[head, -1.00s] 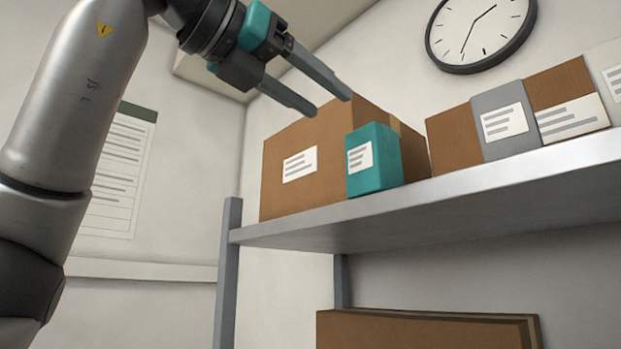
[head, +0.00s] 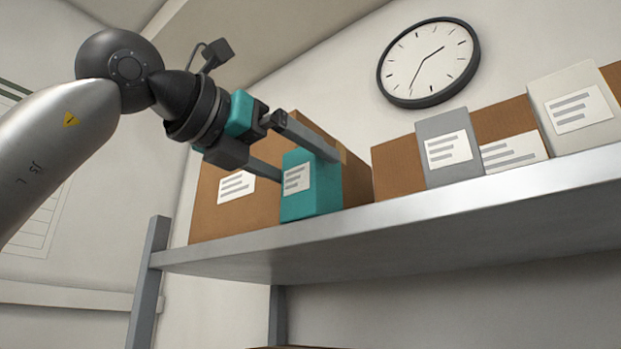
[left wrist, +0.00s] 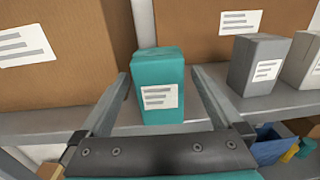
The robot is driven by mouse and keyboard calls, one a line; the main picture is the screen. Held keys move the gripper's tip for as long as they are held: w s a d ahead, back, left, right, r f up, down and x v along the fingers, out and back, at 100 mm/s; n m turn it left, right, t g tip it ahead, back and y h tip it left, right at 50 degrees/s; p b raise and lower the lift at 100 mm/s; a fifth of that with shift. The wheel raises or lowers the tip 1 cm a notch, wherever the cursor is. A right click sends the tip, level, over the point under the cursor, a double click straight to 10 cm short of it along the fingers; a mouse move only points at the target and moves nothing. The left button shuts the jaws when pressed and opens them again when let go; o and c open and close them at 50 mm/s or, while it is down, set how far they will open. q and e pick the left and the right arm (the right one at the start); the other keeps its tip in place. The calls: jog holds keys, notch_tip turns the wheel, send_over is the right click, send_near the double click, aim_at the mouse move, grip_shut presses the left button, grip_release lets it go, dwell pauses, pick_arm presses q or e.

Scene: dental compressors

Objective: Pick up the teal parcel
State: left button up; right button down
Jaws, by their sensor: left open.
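The teal parcel (head: 312,196) stands upright on the metal shelf (head: 400,224), in front of a large brown box, with a white label on its front. In the left wrist view the teal parcel (left wrist: 159,85) sits between the two fingers. My left gripper (head: 308,168) is open, with one finger on each side of the parcel at about its upper part. The left gripper also shows in the left wrist view (left wrist: 160,90), with a gap between each finger and the parcel. My right gripper is not in view.
The large brown box (head: 205,206) stands behind and left of the parcel. To the right on the shelf are a grey parcel (head: 434,128), brown boxes and a white parcel (head: 562,82). The shelf post (head: 146,285) is at the left. A clock (head: 428,62) hangs on the wall.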

aim_at(325, 177)
pick_arm(q)
jog(key=shift+p+x, duration=0.3)
jog(key=shift+x, duration=0.75)
jog(key=p+x, duration=0.2)
jog(key=x, duration=0.2)
jog(key=shift+w+d, duration=0.15)
jog(key=shift+w, duration=0.2)
jog(key=shift+c, duration=0.4)
jog(key=shift+s+r, duration=0.1)
jog(key=c, duration=1.4)
